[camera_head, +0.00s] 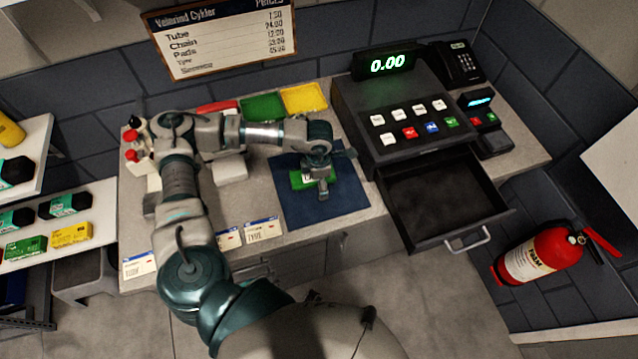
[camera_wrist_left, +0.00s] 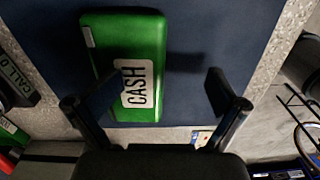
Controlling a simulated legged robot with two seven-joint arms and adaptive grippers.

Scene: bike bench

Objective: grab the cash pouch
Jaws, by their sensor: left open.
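The cash pouch (camera_wrist_left: 143,50) is green, with a white label reading "CASH". It lies flat on a dark blue mat (camera_head: 345,200) on the counter. In the head view the pouch (camera_head: 299,181) is partly hidden by my left gripper (camera_head: 323,192), which is over it. In the wrist view my left gripper (camera_wrist_left: 163,92) is open, its left finger overlapping the pouch's label and its right finger off to the right over bare mat. Nothing is held. I cannot tell whether the left finger touches the pouch. My right gripper is not in view.
The cash register (camera_head: 405,110) stands right of the mat with its empty drawer (camera_head: 440,200) pulled out. A card terminal (camera_head: 485,120) is beyond it. Yellow (camera_head: 304,98) and green (camera_head: 263,106) trays lie behind. Paper tags (camera_head: 263,230) line the front edge.

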